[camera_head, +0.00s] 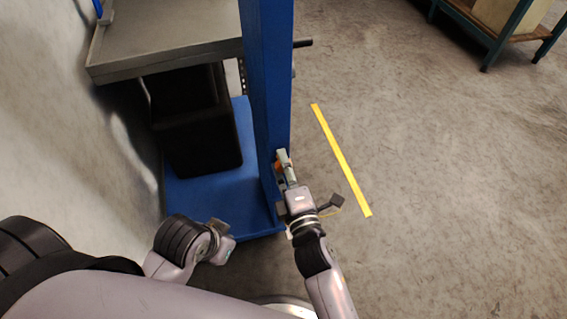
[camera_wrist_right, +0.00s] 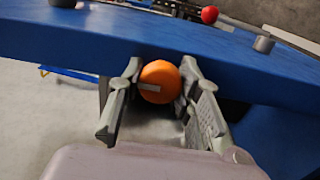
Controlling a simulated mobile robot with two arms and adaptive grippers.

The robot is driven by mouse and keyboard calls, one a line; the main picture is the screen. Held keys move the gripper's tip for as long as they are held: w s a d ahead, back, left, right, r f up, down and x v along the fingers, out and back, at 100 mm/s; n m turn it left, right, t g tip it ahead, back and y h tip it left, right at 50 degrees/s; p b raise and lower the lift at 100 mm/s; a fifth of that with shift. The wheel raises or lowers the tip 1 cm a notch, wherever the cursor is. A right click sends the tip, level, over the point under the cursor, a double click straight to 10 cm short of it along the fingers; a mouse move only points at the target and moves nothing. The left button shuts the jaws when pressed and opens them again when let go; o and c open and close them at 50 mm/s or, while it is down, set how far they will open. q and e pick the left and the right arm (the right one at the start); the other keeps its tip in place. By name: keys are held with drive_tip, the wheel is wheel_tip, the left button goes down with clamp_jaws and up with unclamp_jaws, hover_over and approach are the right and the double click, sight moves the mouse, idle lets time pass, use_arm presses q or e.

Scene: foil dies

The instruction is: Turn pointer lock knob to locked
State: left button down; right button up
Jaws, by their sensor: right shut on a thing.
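An orange round knob (camera_wrist_right: 158,76) with a pale bar mark across its face sits at the blue frame in the right wrist view. The bar lies nearly level. My right gripper (camera_wrist_right: 156,92) is shut on the knob, one finger on each side. In the head view, my right gripper (camera_head: 284,166) reaches the lower part of the blue post (camera_head: 268,90), and only a bit of orange shows beside the fingers. No lock lettering is readable.
A red ball knob (camera_wrist_right: 209,15) and a grey cylindrical peg (camera_wrist_right: 263,44) stand on the far side of the blue frame. A grey table (camera_head: 165,60) and a blue base plate (camera_head: 190,200) lie left of the post. The floor around the yellow strip (camera_head: 341,160) is clear.

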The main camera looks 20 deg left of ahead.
drive_tip(key=shift+f, duration=0.1)
drive_tip(key=o, duration=1.1)
drive_tip(key=shift+o, duration=0.2)
drive_tip(key=v, duration=1.2)
drive_tip(key=shift+d, duration=0.1)
